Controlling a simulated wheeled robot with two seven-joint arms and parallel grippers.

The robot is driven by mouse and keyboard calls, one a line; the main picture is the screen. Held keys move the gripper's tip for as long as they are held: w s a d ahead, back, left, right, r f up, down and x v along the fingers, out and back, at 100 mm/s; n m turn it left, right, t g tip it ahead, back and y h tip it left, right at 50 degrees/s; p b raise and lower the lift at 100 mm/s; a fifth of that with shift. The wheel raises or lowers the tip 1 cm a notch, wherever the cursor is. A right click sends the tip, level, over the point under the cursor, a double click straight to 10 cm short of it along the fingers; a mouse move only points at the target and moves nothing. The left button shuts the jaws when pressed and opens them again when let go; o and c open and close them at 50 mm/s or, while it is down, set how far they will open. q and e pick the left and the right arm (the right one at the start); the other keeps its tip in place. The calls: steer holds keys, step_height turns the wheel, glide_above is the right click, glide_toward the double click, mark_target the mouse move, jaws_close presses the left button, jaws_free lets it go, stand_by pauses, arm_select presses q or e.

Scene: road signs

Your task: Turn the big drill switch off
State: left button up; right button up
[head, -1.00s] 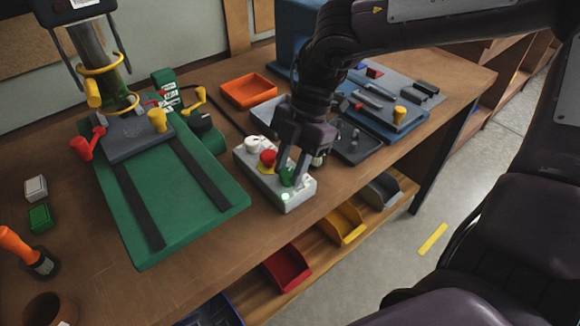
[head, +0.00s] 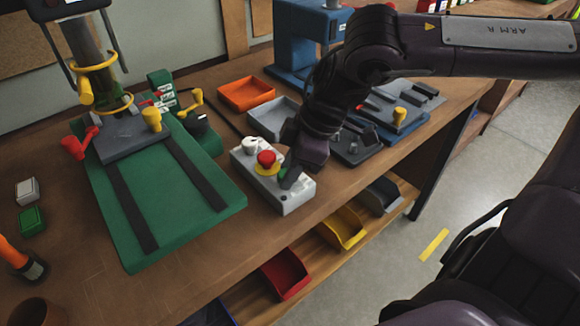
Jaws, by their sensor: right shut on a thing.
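The big green drill (head: 185,235) stands at the left, with a yellow ring guard (head: 97,85) around its spindle. The grey control box (head: 297,198) sits to its right near the table's front edge. On its top are a white knob (head: 250,145), a red button (head: 266,157) on a yellow base, and a green switch (head: 291,176) at the near right end. My right gripper (head: 290,181) points down at that end, shut on the green switch, which its fingers mostly hide. My left gripper is out of view.
An orange tray (head: 246,95) and a grey tray (head: 272,118) lie behind the box. A blue machine (head: 303,45) stands at the back. Red (head: 285,272) and yellow (head: 342,228) bins sit below the table edge.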

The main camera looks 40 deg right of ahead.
steer(key=shift+r+m, duration=0.1)
steer(key=shift+m, duration=0.5)
steer(key=o, duration=0.7)
steer(key=shift+v, duration=3.9)
steer(key=shift+s, duration=0.1)
